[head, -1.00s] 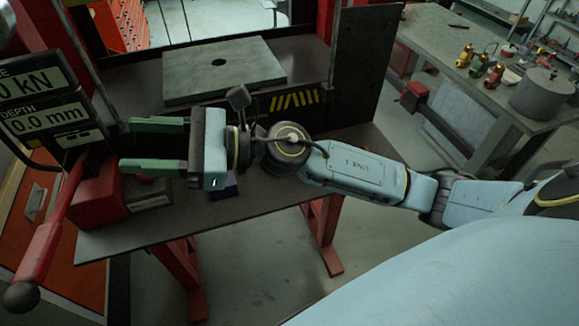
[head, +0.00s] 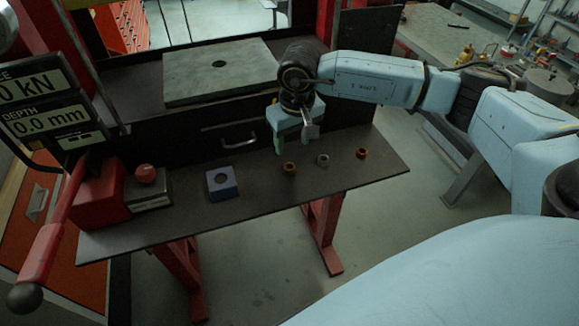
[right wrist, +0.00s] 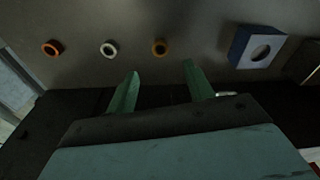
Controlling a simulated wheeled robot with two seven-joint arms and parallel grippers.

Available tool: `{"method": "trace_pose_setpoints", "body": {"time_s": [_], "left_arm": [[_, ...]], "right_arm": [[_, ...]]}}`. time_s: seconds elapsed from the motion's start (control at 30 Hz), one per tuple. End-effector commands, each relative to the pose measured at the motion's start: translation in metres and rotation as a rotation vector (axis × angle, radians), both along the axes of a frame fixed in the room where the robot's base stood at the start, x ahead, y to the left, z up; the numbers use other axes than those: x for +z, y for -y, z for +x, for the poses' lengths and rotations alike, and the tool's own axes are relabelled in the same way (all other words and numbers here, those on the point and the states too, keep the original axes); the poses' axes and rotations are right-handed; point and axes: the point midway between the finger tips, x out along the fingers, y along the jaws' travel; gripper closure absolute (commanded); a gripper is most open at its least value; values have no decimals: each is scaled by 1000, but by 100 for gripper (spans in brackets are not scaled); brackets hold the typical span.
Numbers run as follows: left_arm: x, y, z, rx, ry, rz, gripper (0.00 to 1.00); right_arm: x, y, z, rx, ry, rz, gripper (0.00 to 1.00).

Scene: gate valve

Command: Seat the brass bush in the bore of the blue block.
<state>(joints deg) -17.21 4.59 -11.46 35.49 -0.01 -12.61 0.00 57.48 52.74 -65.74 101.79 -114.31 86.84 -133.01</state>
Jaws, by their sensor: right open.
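The brass bush (head: 289,169) stands on the dark bench, the leftmost of three small rings in the head view; it also shows in the right wrist view (right wrist: 160,54). The blue block (head: 223,194), with a round bore in its top, sits to the left of the bush; it is at the upper right of the right wrist view (right wrist: 239,46). My right gripper (head: 295,150) is open and empty, pointing down above the brass bush. In the right wrist view the bush shows beyond the gap between its fingertips (right wrist: 161,69). My left gripper is out of view.
A grey ring (head: 322,160) and a copper-coloured ring (head: 361,153) stand to the right of the bush. A red and grey unit with a red knob (head: 145,174) and a long red lever (head: 52,235) are at the left. A grey plate (head: 225,72) lies behind.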

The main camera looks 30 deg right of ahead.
Motion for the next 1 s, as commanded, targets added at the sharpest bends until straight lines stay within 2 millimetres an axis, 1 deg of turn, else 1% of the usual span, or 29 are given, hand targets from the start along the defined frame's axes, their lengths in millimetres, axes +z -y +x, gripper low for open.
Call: {"method": "trace_pose_setpoints", "body": {"time_s": [0.03,0.13,0.2,0.33,0.43,0.57,0.7,0.8,1.0], "left_arm": [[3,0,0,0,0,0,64],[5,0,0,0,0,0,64],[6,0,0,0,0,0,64],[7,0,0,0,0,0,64],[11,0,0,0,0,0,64],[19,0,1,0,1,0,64],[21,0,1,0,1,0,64],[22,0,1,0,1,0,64],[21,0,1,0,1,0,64]], "right_arm": [[-10,0,0,-1,-5,0,48],[-26,-1,3,-1,-3,2,48],[-34,-1,4,-1,-1,3,48],[-42,0,5,-1,-1,3,48],[-51,0,6,-1,-3,3,48],[-69,1,10,-2,-3,3,48],[-87,1,13,-2,-1,4,48],[-93,1,13,-1,0,4,48],[-93,1,13,-1,1,4,48]]}}
